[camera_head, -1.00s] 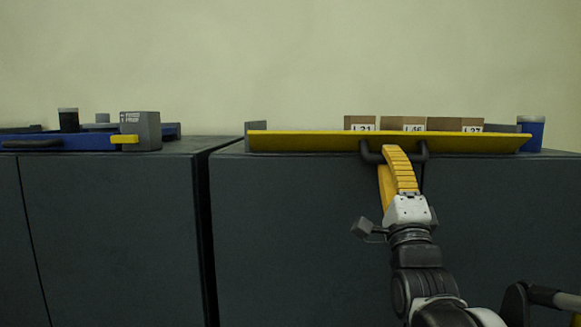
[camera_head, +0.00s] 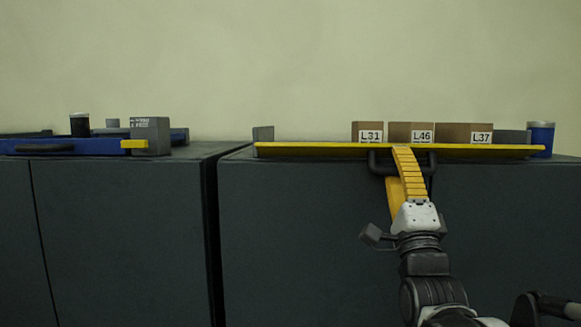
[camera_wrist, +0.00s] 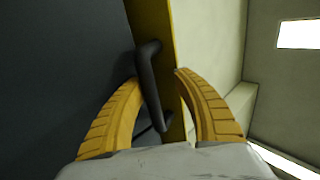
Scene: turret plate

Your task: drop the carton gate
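The carton gate is a long yellow panel (camera_head: 300,150) along the front top edge of the right cabinet, seen nearly edge-on and tipped outward. Its dark handle (camera_head: 378,164) hangs from the front; in the wrist view the handle (camera_wrist: 149,85) runs between my yellow fingers, beside the yellow panel (camera_wrist: 157,25). My gripper (camera_wrist: 158,75) is closed in around the handle, though a small gap shows by the right fingertip. Three brown cartons, L31 (camera_head: 367,130), L46 (camera_head: 411,131) and L37 (camera_head: 463,132), stand behind the gate.
A blue can (camera_head: 541,140) stands at the gate's right end and a grey block (camera_head: 263,133) at its left. The left cabinet (camera_head: 120,220) carries a blue plate (camera_head: 85,147), a grey box (camera_head: 150,136) and a dark can (camera_head: 80,125). A narrow gap separates the cabinets.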

